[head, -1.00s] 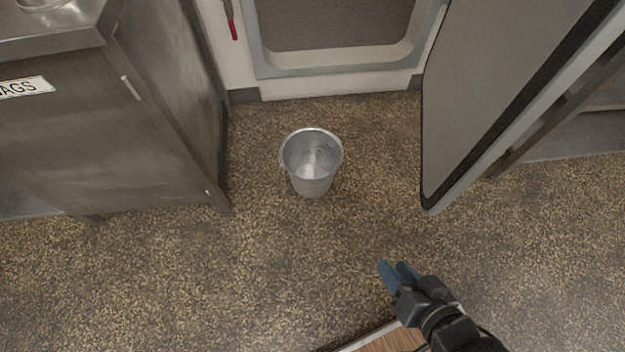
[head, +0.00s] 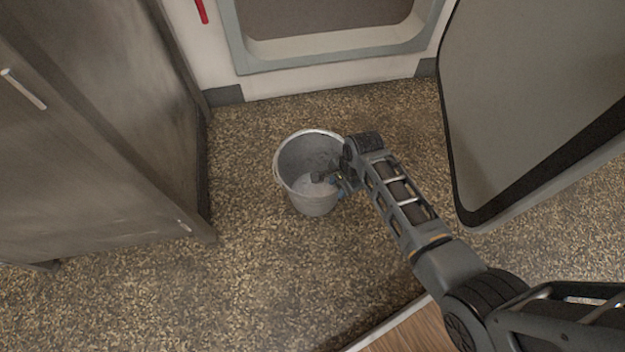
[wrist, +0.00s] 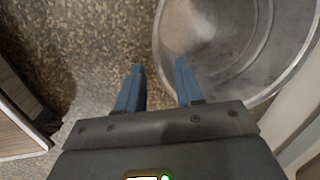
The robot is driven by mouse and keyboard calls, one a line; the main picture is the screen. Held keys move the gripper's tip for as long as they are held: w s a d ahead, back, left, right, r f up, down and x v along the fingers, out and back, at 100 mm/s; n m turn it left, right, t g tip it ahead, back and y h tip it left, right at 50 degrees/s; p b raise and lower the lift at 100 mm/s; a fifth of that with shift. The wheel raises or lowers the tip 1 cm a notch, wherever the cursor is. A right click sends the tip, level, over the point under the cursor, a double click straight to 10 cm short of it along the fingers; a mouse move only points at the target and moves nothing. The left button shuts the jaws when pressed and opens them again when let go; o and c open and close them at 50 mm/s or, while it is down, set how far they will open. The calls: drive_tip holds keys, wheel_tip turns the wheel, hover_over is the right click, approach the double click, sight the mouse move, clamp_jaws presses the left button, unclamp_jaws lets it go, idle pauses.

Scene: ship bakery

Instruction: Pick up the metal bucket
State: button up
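The metal bucket (head: 312,203) stands upright on the speckled floor, its open top facing up. My gripper (head: 343,188) is at the bucket's right side in the head view, partly hidden by my own arm. In the wrist view the bucket (wrist: 225,45) fills the upper right. There my gripper (wrist: 158,63) shows two blue fingers spread apart. The bucket's near rim runs between them: the left finger is over the floor outside, the right finger over the bucket's opening. I cannot tell whether either finger touches the wall.
A metal cabinet (head: 100,130) stands to the left. An open grey door (head: 530,100) is to the right, close to my arm. A framed doorway or hatch (head: 330,52) is behind the bucket. Floor (head: 260,275) in front of the bucket is clear.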

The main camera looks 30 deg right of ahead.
sight(333, 198)
drive_tip(key=shift+w+a+f+b, duration=0.15)
drive_tip(key=shift+f+b, duration=0.65)
drive_tip(key=shift+f, duration=0.5)
drive_tip(key=shift+w+a+f+b, duration=0.15)
drive_tip(key=shift+f+b, duration=0.65)
drive_tip(key=shift+f, duration=0.45)
drive_tip(key=shift+w+a+f+b, duration=0.15)
drive_tip(key=shift+f+b, duration=0.65)
drive_tip(key=shift+f, duration=0.5)
clamp_jaws()
